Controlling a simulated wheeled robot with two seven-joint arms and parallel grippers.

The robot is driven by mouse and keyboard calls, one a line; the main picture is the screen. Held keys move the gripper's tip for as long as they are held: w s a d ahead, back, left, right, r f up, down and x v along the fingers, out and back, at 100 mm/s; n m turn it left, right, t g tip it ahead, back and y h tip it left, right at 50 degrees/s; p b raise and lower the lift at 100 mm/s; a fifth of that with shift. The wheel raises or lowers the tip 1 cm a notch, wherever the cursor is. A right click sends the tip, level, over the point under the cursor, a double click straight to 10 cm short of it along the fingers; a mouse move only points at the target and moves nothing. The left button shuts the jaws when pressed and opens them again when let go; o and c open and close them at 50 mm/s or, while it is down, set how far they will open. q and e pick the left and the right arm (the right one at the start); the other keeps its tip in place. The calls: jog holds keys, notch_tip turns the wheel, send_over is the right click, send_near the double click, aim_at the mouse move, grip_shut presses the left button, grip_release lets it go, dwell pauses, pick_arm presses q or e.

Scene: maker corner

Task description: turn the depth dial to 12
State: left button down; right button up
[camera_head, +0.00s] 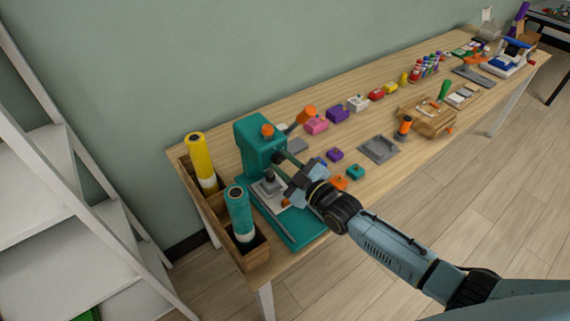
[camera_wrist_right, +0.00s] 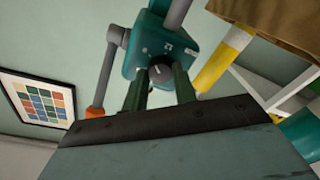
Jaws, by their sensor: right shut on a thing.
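The teal press (camera_head: 258,142) stands at the near left end of the wooden table. Its dark round depth dial (camera_wrist_right: 160,72) is on the press head, between my right gripper's two green fingers in the right wrist view. My right gripper (camera_head: 284,161) reaches the press from the right and is shut on the dial. My left gripper is not in view.
A lever with an orange grip (camera_head: 306,115) sticks out behind the press. A wooden box (camera_head: 256,258) holds a yellow roll (camera_head: 202,160) and a teal roll (camera_head: 239,210) beside it. Small coloured blocks and a grey tray (camera_head: 379,149) lie to the right. White shelves stand left.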

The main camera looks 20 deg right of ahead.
jog(key=m, duration=0.4)
jog(key=shift+f+m+t, duration=0.1)
jog(key=shift+m+t, duration=0.2)
jog(key=shift+m, duration=0.1)
jog(key=m, duration=0.5)
jog(key=shift+b, duration=0.35)
jog(key=shift+h, duration=0.3)
jog(key=o, duration=1)
jog(key=shift+c, duration=0.2)
jog(key=shift+s, duration=0.15)
jog(key=v, duration=1.3)
jog(key=shift+f, duration=0.3)
